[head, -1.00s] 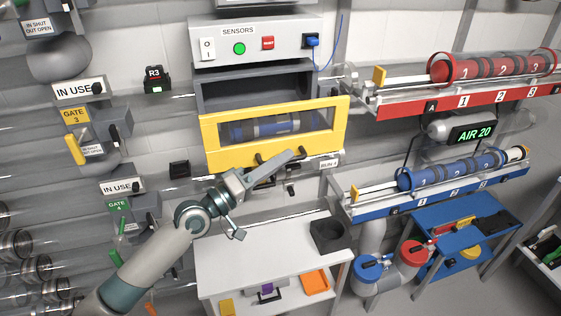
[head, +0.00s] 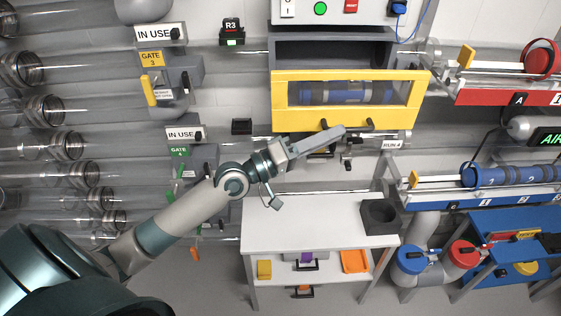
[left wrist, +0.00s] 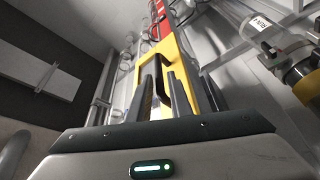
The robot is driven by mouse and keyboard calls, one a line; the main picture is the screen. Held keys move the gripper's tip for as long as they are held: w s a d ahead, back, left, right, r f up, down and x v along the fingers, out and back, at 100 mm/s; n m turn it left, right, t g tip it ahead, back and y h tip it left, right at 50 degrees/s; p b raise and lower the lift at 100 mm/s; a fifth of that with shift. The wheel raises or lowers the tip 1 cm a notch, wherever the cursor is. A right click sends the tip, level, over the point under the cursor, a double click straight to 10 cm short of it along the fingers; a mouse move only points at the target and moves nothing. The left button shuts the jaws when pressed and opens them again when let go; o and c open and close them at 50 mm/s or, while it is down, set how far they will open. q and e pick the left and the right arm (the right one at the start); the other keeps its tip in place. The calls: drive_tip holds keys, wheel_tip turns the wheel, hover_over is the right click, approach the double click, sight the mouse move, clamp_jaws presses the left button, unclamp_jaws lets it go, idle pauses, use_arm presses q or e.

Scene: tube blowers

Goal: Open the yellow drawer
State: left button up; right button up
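The yellow drawer (head: 282,102) has a yellow-framed window with a blue tube (head: 340,93) behind it. Two dark handles sit on its lower edge, a left one (head: 325,125) and a right one (head: 369,124). I cannot tell whether the drawer is fully closed. My left gripper (head: 342,131) is in front of the lower edge, its tips between the handles in the picture; contact cannot be made out. In the left wrist view my left gripper's fingers (left wrist: 160,82) stand apart, with the yellow drawer front (left wrist: 166,50) beyond and between them. My right gripper is in neither view.
A grey compartment (head: 290,48) sits above the drawer. A white table (head: 290,222) with a black box (head: 380,215) stands below. Red (head: 500,97) and blue (head: 490,200) tube racks are at the right. Clear pipes and gate panels fill the left wall.

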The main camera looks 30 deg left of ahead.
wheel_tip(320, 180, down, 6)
drive_tip(key=b, duration=0.5)
use_arm(q)
drive_tip(key=b+v, duration=0.2)
drive_tip(key=v, duration=1.1)
drive_tip(key=shift+s, duration=0.15)
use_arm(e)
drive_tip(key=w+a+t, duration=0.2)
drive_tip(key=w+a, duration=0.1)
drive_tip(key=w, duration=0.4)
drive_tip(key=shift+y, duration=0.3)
use_arm(q)
drive_tip(key=shift+a, duration=0.1)
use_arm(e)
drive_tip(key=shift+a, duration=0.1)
